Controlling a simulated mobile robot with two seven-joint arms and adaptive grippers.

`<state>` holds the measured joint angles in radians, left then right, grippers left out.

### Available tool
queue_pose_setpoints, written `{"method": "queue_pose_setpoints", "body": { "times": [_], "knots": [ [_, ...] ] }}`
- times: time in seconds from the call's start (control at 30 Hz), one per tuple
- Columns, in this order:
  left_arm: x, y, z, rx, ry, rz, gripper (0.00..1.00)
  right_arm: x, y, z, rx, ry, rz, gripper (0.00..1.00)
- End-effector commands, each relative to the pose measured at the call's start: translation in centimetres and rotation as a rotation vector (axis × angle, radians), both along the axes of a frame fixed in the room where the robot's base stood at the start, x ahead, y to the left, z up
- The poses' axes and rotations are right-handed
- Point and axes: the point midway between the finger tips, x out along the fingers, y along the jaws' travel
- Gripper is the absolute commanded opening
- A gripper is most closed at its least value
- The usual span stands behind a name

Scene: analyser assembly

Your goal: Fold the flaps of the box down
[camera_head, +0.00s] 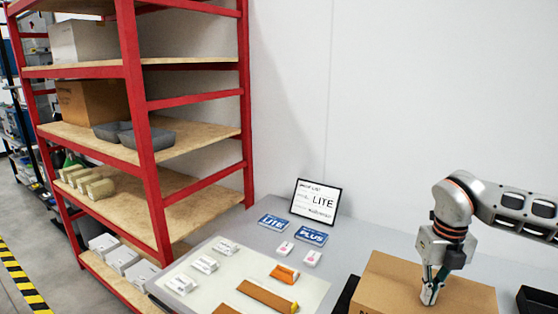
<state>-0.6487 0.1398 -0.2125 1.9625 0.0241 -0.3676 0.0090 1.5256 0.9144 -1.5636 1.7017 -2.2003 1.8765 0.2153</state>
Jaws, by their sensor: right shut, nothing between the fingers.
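A brown cardboard box (387,287) stands on the grey table at the lower right, partly cut off by the bottom edge of the view. Its top looks flat, though I cannot tell how each flap lies. My right gripper (430,300) points down at the top of the box, with its fingers shut and empty. The fingertips are at or just above the cardboard; contact is not clear. My left gripper is not in view.
A pale mat (222,276) with white packs and orange-brown items lies left of the box. A sign (316,202) and blue cards (311,236) are at the back. Dark trays flank the box. A red shelf (139,130) stands at left.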

Motion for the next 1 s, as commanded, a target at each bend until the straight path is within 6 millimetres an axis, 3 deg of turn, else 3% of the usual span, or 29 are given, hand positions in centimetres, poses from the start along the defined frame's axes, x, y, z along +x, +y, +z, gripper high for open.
{"method": "queue_pose_setpoints", "body": {
  "times": [0.8, 1.0],
  "knots": [
    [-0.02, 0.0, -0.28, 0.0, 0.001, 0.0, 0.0, 0.01, 0.01, -0.58, 0.0, 0.0, 0.0, 0.0],
    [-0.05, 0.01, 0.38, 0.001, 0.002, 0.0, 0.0, 0.02, 0.01, 0.27, 0.0, -0.001, 0.0, 0.0]
  ]
}}
